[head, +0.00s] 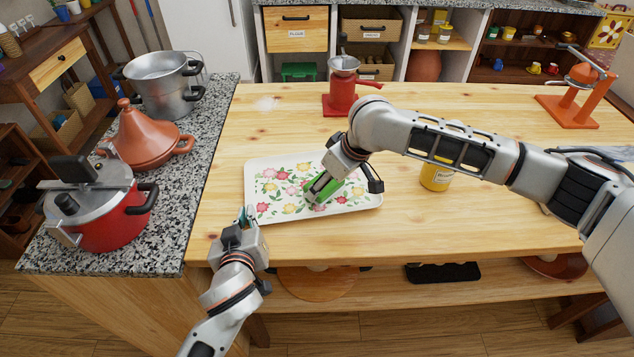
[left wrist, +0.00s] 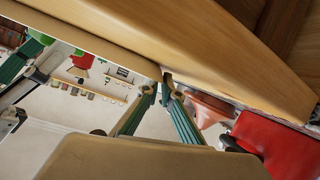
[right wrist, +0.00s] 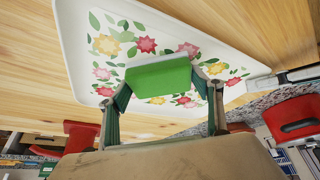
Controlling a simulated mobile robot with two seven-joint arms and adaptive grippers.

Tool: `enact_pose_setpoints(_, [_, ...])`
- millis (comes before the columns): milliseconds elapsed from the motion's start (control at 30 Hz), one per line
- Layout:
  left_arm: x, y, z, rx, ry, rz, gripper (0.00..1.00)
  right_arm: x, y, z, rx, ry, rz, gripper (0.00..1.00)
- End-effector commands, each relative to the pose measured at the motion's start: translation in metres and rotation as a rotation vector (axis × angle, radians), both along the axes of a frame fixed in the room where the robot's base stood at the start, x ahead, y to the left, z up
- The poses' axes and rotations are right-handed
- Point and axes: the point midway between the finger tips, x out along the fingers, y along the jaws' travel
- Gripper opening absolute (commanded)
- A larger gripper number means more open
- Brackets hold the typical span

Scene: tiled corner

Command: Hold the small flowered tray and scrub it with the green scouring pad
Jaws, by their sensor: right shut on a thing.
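The small flowered tray (head: 300,213), white with pink, red and yellow flowers, lies flat on the wooden table. It also shows in the right wrist view (right wrist: 75,40). My right gripper (right wrist: 160,85) is shut on the green scouring pad (right wrist: 158,76), which is over the tray's flowered face. The pad also shows in the head view (head: 322,191); whether its underside touches the tray is hidden. My left gripper (head: 246,215) is at the tray's front left corner. In the left wrist view its fingertips (left wrist: 160,84) are almost together at the tray's rim.
A red pressure cooker (head: 105,215), a clay tagine (head: 148,140) and a steel pot (head: 163,85) stand on the granite counter (head: 190,185). An orange press (head: 570,108) is far right.

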Motion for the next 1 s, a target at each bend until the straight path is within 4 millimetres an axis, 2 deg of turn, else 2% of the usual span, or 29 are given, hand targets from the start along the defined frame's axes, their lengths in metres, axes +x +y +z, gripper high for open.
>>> enact_pose_setpoints(267, [-0.001,0.001,-0.003,0.005,0.005,0.0,0.0,0.004,-0.027,-0.002,-0.004,0.0,-0.002,0.38])
enact_pose_setpoints(333, [-0.001,0.0,-0.003,0.005,0.005,0.0,0.0,0.004,-0.024,0.003,-0.001,0.0,0.0,0.38])
enact_pose_setpoints(400, [-0.001,0.0,-0.003,0.005,0.005,0.0,0.0,0.005,-0.024,0.024,-0.001,-0.007,0.002,0.38])
enact_pose_setpoints(1000, [-0.001,0.0,-0.003,0.005,0.006,0.0,0.0,0.004,-0.024,0.075,-0.001,-0.002,0.0,0.38])
